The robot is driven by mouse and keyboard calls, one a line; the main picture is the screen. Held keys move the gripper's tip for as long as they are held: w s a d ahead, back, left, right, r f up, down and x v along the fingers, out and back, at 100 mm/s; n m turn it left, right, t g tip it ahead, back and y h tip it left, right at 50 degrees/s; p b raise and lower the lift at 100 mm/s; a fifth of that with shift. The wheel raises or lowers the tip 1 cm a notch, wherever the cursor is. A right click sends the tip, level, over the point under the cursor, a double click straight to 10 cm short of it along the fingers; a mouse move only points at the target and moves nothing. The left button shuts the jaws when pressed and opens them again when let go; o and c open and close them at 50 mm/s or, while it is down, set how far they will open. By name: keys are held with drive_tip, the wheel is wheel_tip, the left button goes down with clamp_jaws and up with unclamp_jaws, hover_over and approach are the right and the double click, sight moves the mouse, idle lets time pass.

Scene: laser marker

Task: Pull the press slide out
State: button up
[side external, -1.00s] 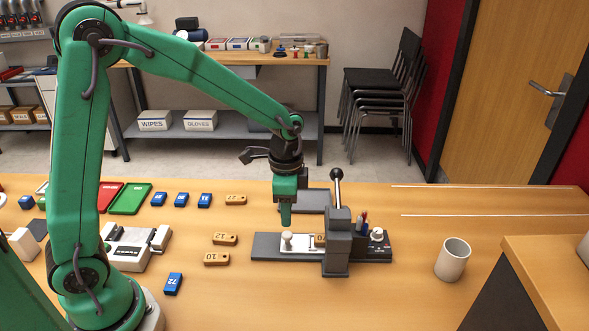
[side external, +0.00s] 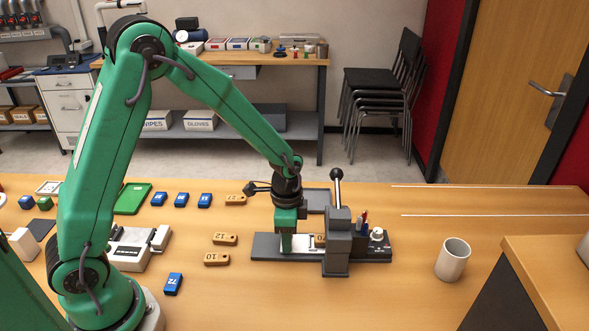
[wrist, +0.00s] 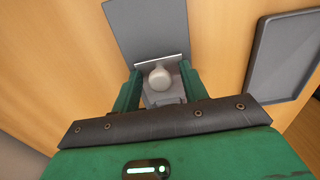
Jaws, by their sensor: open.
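The press (side external: 338,250) stands on a dark grey base on the bench, with an upright lever ending in a black ball. Its pale press slide (side external: 304,242) lies on the left part of the base, and a wooden tag (side external: 320,240) sits on it at the press column. My gripper (side external: 287,246) is down at the slide's left end, fingers pointing down. In the wrist view the slide's round knob (wrist: 160,77) lies between the two open fingers of my gripper (wrist: 160,88), with small gaps beside it. In the side view the knob is hidden behind a finger.
Several wooden tags (side external: 225,239) and blue tags (side external: 173,284) lie left of the press. A grey tray (side external: 318,197) lies behind it. A cup (side external: 452,260) stands to the right. The bench in front of the press is clear.

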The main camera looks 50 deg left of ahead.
sight(256, 244)
drive_tip(key=shift+f, duration=0.35)
drive_tip(key=shift+c, duration=1.4)
drive_tip(key=shift+s+a, duration=0.1)
drive_tip(key=shift+s+a, duration=2.65)
drive_tip(key=o, duration=0.4)
drive_tip(key=shift+c, duration=0.2)
drive_tip(key=shift+w+d+r, duration=0.1)
drive_tip(key=shift+r, duration=1.65)
drive_tip(key=shift+w+r, duration=0.1)
drive_tip(key=shift+r, duration=1.8)
